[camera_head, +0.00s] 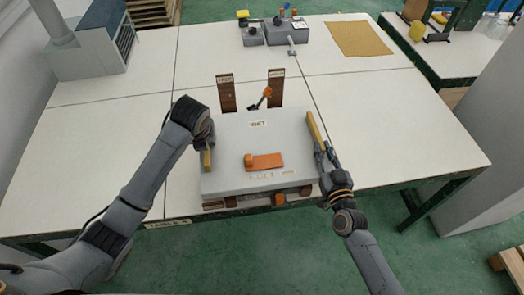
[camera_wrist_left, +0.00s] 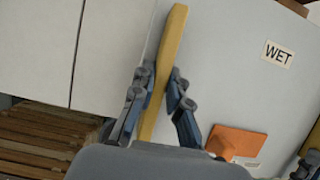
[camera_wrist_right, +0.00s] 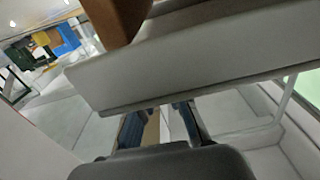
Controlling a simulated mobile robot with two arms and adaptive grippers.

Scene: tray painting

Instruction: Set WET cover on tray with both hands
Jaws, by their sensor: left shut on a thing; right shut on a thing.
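The grey cover (camera_head: 225,150) with a WET label (camera_head: 258,124) is at the near middle of the table. It has a yellow wooden handle on each side. My left gripper (camera_head: 208,148) is shut on the left handle, which also shows between its fingers in the left wrist view (camera_wrist_left: 168,55). My right gripper (camera_head: 322,150) is shut on the right handle (camera_head: 314,127). In the right wrist view the cover's grey side (camera_wrist_right: 200,60) hides much of that grip. Brown parts (camera_head: 305,191) show under the cover's front edge. The tray is mostly hidden, and I cannot tell whether the cover rests on it.
An orange block (camera_head: 263,161) shows on the cover. Behind it stand two brown uprights (camera_head: 227,92) and an orange-tipped lever (camera_head: 266,93). Grey equipment (camera_head: 290,38) and a tan mat (camera_head: 358,39) are at the back. The table is clear to the left and right.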

